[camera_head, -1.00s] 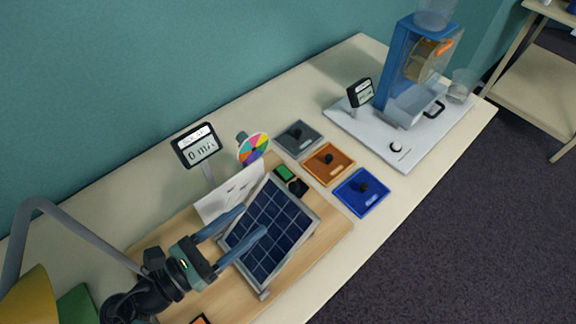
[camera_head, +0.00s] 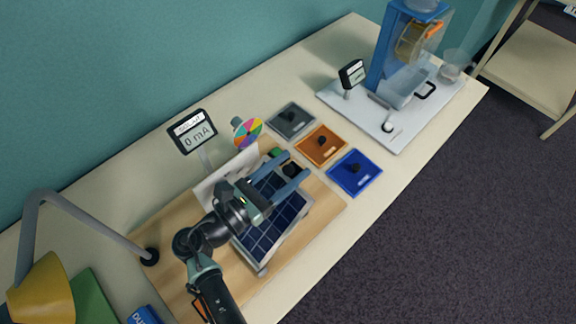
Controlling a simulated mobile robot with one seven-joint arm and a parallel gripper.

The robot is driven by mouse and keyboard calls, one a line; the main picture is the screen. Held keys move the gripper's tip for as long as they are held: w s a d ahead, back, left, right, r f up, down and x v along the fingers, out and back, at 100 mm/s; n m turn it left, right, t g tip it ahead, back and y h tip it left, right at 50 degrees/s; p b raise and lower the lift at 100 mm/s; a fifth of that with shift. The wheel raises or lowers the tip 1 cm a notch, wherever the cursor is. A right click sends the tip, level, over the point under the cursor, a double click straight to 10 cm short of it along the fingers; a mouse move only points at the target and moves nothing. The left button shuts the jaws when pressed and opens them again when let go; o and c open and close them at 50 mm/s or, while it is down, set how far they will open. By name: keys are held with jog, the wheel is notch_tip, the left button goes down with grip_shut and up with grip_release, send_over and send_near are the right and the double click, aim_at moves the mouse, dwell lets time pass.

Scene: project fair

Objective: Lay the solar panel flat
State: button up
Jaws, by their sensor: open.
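The solar panel (camera_head: 265,236) is a dark blue gridded plate in a silver frame on a wooden board (camera_head: 329,206). It looks tilted, though my arm hides its upper left part. My gripper (camera_head: 294,177) is open, its two blue-grey fingers over the panel's far upper end. I cannot tell whether the fingers touch the panel. A meter (camera_head: 193,132) reading 0 mA stands behind the board.
A colourful wheel (camera_head: 247,132) and grey (camera_head: 291,120), orange (camera_head: 321,146) and blue (camera_head: 355,173) tiles lie beyond the panel. A water-wheel rig (camera_head: 405,55) stands at the far right. A yellow lamp (camera_head: 41,291) is at the near left.

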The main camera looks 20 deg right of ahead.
grip_shut()
dwell(1.3)
